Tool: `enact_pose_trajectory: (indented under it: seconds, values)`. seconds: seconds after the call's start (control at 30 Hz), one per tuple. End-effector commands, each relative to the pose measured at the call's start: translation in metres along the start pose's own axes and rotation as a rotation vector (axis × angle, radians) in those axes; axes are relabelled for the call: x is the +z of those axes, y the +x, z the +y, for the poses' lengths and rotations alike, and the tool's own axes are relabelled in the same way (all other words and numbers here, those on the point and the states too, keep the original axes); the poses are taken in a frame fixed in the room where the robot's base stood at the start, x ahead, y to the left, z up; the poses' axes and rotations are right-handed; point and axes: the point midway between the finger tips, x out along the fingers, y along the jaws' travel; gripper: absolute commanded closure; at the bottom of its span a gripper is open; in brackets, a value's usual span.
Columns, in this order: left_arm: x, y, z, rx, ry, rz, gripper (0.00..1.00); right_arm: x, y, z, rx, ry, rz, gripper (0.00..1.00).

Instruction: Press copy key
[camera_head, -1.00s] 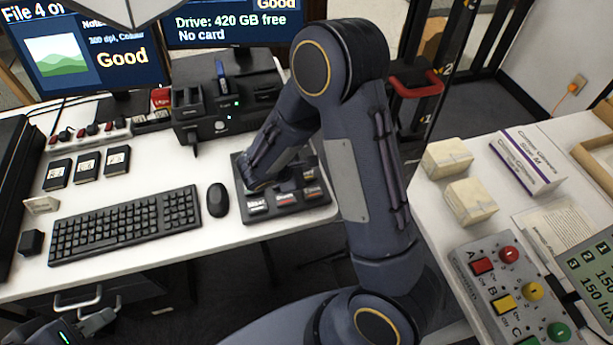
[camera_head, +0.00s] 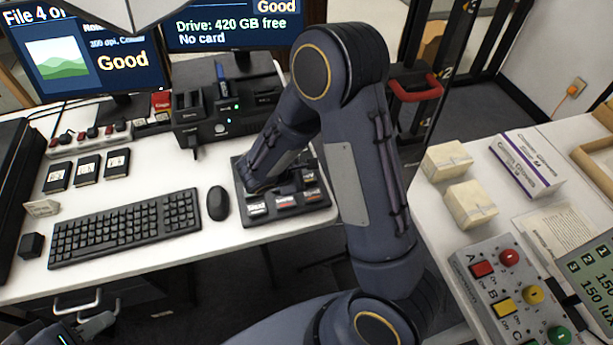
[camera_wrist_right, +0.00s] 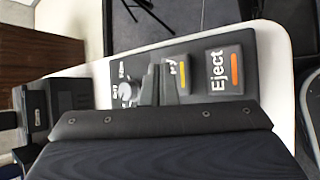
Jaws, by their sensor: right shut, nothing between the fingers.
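The black key panel (camera_head: 290,207) lies on the white desk, right of the mouse, with several labelled keys. In the right wrist view, the Eject key (camera_wrist_right: 225,71) has an orange stripe. Beside it is a key with a yellow stripe (camera_wrist_right: 183,76), its label partly covered and seeming to end in "y". My right gripper (camera_wrist_right: 166,75) is shut and empty, its fingers over or beside that key; I cannot tell if they touch it. In the head view my right arm hides much of the panel. My left gripper (camera_head: 92,326) is at the lower left, partly cut off.
A keyboard (camera_head: 125,229) and mouse (camera_head: 218,203) lie left of the panel. A black dock (camera_head: 222,115) stands behind it. On the right table are two wrapped blocks (camera_head: 470,204), a white box (camera_head: 526,164) and a button console (camera_head: 492,297).

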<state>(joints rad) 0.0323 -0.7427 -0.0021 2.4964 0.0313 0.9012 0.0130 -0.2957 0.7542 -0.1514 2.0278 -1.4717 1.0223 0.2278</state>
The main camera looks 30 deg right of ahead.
Motion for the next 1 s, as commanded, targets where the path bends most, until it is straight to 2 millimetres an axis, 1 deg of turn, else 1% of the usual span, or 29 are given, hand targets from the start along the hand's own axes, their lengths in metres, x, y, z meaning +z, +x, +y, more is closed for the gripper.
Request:
enact_pose_trajectory:
  seconds: [0.77, 1.0]
  values:
    - [0.0000, 0.0001, 0.0000, 0.000, 0.000, 0.000, 0.66, 0.0000, 0.0000, 0.0000, 0.000, 0.000, 0.000, 1.00]
    - [0.0034, 0.0066, -0.0030, 0.000, 0.000, 0.000, 0.66, -0.0030, 0.0041, -0.0030, 0.000, 0.001, 0.000, 1.00]
